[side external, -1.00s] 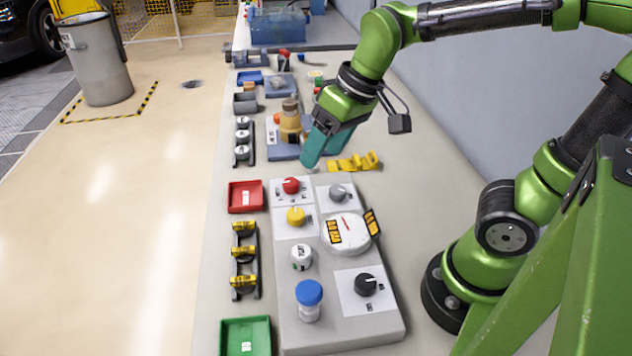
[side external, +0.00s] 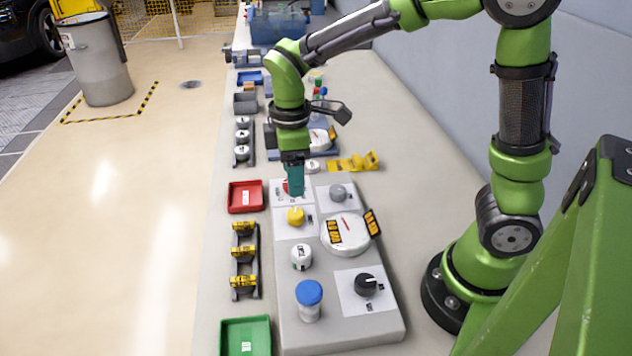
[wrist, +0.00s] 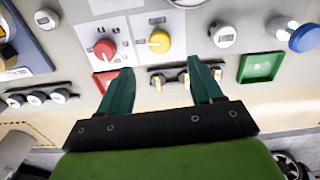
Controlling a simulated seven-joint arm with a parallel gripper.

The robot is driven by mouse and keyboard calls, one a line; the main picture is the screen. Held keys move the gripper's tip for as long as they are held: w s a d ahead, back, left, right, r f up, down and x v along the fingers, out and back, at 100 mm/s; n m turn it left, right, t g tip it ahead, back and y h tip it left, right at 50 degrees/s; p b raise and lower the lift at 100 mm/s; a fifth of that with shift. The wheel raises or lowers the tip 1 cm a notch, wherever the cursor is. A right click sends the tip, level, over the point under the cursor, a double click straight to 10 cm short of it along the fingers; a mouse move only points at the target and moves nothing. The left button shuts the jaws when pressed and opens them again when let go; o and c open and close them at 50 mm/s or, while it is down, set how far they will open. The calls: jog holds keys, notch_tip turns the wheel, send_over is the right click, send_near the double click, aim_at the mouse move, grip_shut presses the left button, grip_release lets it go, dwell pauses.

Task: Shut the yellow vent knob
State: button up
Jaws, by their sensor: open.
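The yellow vent knob (side external: 295,216) sits on a white label plate on the grey panel (side external: 340,328), just in front of the red knob (side external: 285,186). In the wrist view the yellow knob (wrist: 159,41) is at the upper middle, with a pale pointer line on its left side. My gripper (side external: 295,192) points down over the red knob, partly hiding it, a little behind the yellow knob. In the wrist view my gripper (wrist: 165,80) shows two teal fingers spread apart with nothing between them. The yellow knob lies beyond the fingertips, untouched.
The panel also carries a grey knob (side external: 338,192), a round gauge (side external: 345,233), a white cap (side external: 301,257), a blue-capped jar (side external: 309,300) and a black knob (side external: 365,284). A red tray (side external: 245,197) and a green tray (side external: 246,337) lie to the left.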

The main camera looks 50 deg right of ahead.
aim_at(296, 212)
notch_tip(296, 212, down, 9)
jog(key=shift+f, duration=0.2)
jog(key=shift+c, duration=0.4)
jog(key=c, duration=1)
